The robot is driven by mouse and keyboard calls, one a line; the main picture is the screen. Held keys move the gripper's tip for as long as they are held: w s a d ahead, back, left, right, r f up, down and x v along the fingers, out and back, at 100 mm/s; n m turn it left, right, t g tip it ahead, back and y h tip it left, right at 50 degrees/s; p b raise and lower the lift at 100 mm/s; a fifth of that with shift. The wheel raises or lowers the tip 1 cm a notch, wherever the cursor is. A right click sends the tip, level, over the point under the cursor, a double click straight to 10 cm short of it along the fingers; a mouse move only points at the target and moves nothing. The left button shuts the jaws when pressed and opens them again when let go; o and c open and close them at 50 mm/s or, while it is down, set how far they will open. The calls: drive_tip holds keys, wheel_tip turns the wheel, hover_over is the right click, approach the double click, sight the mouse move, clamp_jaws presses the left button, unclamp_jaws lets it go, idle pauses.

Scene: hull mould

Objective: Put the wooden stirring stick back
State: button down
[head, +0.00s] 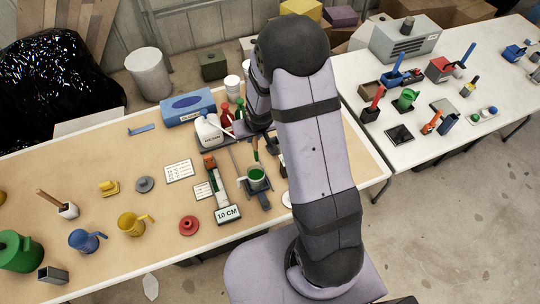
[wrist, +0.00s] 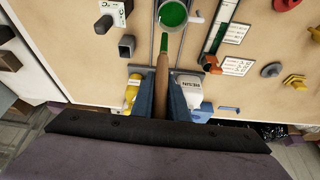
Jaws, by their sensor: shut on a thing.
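The wooden stirring stick (wrist: 162,75) is gripped between the blue fingers of my gripper (wrist: 164,100), with its green-coated end pointing away from me. In the head view the stick (head: 255,149) hangs steeply, its lower end just above the cup of green liquid (head: 257,174). In the wrist view the cup (wrist: 173,13) is at the top edge, and the stick's tip appears just short of its rim. My gripper is mostly hidden behind my arm in the head view. A dark, hollow square block (wrist: 127,46) stands left of the stick in the wrist view.
A white resin bottle (head: 209,132) and a red bottle (head: 226,116) stand behind the cup. A long gauge marked 10 CM (head: 222,190) lies to its left. Yellow and blue jugs (head: 131,223) stand farther left. A white table (head: 440,165) with tools is at right.

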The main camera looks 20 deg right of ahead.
drive_tip(key=w+d+f+m+h+b, duration=0.1)
drive_tip(key=w+d+f+m+b, duration=0.3)
drive_tip(key=w+d+b, duration=0.6)
drive_tip(key=shift+d+h+b, duration=0.3)
drive_tip(key=shift+d+b, duration=0.6)
drive_tip(key=shift+b, duration=2.5)
drive_tip(key=shift+f, duration=0.1)
wheel_tip(320, 180, down, 10)
drive_tip(key=p, duration=0.2)
drive_tip(key=shift+p, duration=0.3)
drive_tip(key=c, duration=1.7)
unclamp_jaws()
drive_tip(key=shift+c, duration=0.2)
